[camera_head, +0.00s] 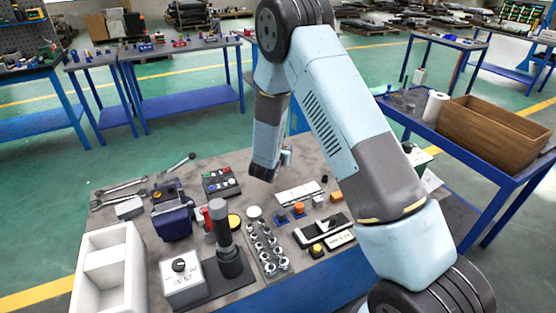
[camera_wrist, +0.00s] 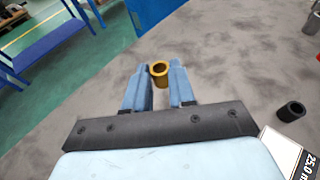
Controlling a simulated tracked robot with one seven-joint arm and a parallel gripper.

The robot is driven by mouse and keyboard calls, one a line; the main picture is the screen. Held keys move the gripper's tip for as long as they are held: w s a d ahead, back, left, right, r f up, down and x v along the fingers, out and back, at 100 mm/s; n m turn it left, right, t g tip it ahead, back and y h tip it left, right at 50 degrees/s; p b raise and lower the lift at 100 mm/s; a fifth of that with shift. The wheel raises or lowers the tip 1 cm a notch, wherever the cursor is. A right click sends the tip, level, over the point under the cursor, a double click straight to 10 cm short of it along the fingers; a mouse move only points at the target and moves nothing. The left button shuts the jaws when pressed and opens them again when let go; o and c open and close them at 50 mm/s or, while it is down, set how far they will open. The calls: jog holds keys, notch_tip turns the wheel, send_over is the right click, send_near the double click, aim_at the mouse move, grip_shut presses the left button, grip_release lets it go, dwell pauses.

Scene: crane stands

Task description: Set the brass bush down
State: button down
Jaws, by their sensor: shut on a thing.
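The brass bush (camera_wrist: 159,69), a short yellow-gold ring with a dark bore, is between the fingertips of my gripper (camera_wrist: 159,82) in the wrist view. The two light blue fingers are shut on its sides. Its open end faces the camera. In the head view my gripper (camera_head: 285,158) is small, over the far part of the grey workbench (camera_head: 215,165), and I cannot make out the bush there. The bench top (camera_wrist: 225,55) shows around the bush in the wrist view. I cannot tell whether the bush touches it.
In the wrist view a black bush (camera_wrist: 291,110), a grey cylinder (camera_wrist: 312,23) and a white block marked 25.0 (camera_wrist: 288,150) are on the right.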

jog(key=w+f, duration=0.2)
jog(key=f, duration=0.1)
jog(key=shift+w+a+f, duration=0.1)
jog(key=shift+w+a, duration=0.1)
jog(key=shift+w, duration=0.15)
notch_tip(320, 180, down, 3)
jog(key=shift+w+f, duration=0.15)
jog(key=shift+f, duration=0.05)
jog(key=c, duration=0.9)
grip_release()
jog(key=shift+c, duration=0.2)
